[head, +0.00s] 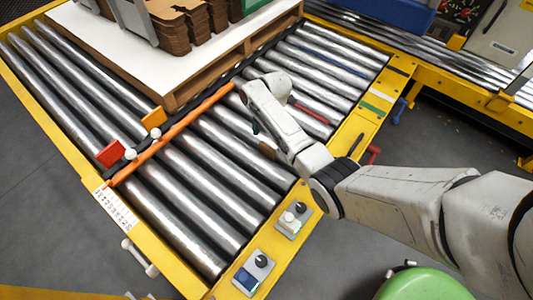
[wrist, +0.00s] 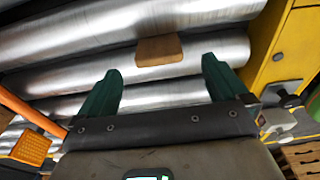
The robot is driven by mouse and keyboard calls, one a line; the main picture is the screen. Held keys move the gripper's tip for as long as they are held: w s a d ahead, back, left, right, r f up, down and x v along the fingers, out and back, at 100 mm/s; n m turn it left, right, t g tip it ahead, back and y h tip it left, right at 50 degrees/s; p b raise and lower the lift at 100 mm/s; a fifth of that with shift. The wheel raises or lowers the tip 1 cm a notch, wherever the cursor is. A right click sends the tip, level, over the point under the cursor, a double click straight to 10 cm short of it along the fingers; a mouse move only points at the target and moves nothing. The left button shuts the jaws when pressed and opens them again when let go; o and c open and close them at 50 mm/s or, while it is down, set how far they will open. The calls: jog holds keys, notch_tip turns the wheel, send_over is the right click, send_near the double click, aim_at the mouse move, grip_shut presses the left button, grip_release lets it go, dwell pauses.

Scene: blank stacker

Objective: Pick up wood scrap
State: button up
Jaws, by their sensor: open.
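The wood scrap (wrist: 159,49) is a small brown block lying on the metal rollers in the wrist view. A brownish bit of it (head: 268,148) shows in the head view, mostly hidden by my arm. My gripper (wrist: 162,67) has two dark green fingers spread wide, with nothing between them. The scrap appears between and just beyond the fingertips, apart from both. In the head view my gripper (head: 257,132) points down over the rollers, largely hidden behind my wrist.
An orange bar (head: 172,135) crosses the rollers on the left, with red (head: 111,153) and orange-yellow (head: 153,119) plates. A pallet (head: 190,82) with cardboard stacks stands behind. The yellow rail (head: 352,135) with switches borders the right. Rollers in front are clear.

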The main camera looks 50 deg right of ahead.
aim_at(267, 145)
jog(key=f, duration=0.1)
jog(key=f+b, duration=0.1)
jog(key=f, duration=0.1)
jog(key=f+b, duration=0.1)
jog(key=shift+w+a+f, duration=0.1)
jog(key=shift+a+f, duration=0.2)
jog(key=shift+c, duration=0.2)
jog(key=c, duration=1.1)
jog(key=shift+r, duration=0.15)
